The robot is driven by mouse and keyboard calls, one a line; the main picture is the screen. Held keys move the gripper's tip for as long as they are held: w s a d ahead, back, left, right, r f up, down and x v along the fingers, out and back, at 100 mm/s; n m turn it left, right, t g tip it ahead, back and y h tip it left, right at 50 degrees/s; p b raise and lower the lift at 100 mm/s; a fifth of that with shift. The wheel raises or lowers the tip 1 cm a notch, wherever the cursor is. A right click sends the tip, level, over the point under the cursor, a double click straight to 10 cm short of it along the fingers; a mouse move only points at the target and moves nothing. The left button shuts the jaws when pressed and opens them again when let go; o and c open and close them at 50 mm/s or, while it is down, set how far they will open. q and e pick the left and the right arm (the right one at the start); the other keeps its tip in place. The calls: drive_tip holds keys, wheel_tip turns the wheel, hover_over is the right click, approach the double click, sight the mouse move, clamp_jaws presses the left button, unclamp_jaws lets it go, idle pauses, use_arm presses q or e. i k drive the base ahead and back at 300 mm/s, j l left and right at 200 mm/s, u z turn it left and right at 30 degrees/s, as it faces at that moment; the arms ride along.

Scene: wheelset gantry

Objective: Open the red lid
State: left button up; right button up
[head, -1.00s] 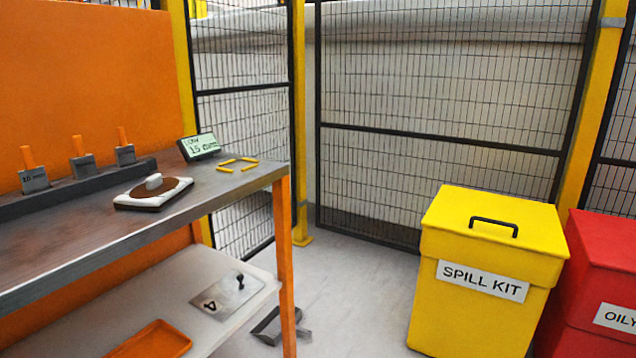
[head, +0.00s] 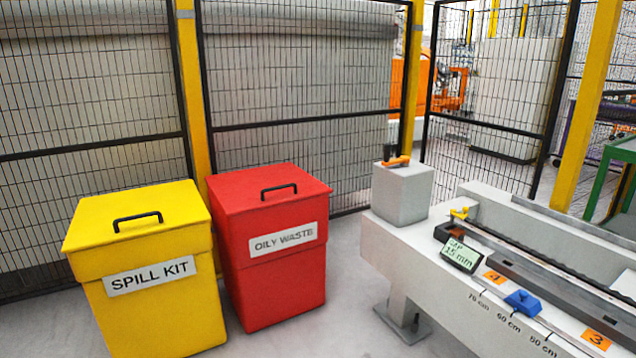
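The red lid (head: 265,188) is the top of a red bin (head: 276,285) labelled "OILY WASTE". The lid lies flat and closed on the bin. A black bar handle (head: 279,188) stands on top of the lid. The whole lid and most of the bin's front and one side show in the head view. Neither of my grippers is in view.
A yellow "SPILL KIT" bin (head: 153,308) stands close on the left. A grey machine bed (head: 452,262) with a small display (head: 461,254) runs along the right. Mesh fence (head: 300,85) stands behind. Some grey floor (head: 345,290) is clear between the red bin and the bed.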

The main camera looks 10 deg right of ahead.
sight(244, 191)
drive_tip(key=i+j+z, duration=0.15)
drive_tip(key=i, duration=0.35)
drive_tip(key=i+j+z, duration=0.15)
drive_tip(key=i, duration=0.3)
drive_tip(key=i+j+z, duration=0.15)
drive_tip(key=i, duration=0.3)
drive_tip(key=i+j+z, duration=0.15)
drive_tip(key=i+j, duration=0.2)
drive_tip(key=i, duration=0.1)
